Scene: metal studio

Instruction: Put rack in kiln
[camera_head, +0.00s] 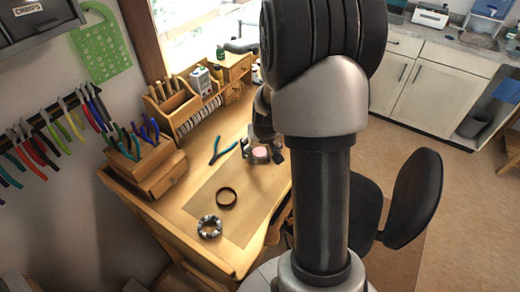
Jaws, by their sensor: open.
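My gripper (263,155) is over the right part of the wooden workbench (262,127), partly hidden behind my arm. Its fingers are open, and a small pale pink round thing shows between or just beneath them. I cannot tell whether it touches the fingers. I cannot identify a rack or a kiln for sure in this view. My arm hides a large part of the middle of the picture.
A dark ring (218,203) and a silver-and-dark ring (201,229) lie on the bench's mat, left of my gripper. Tool holders line the back. A black chair (413,199) stands right; white cabinets (437,91) stand beyond.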

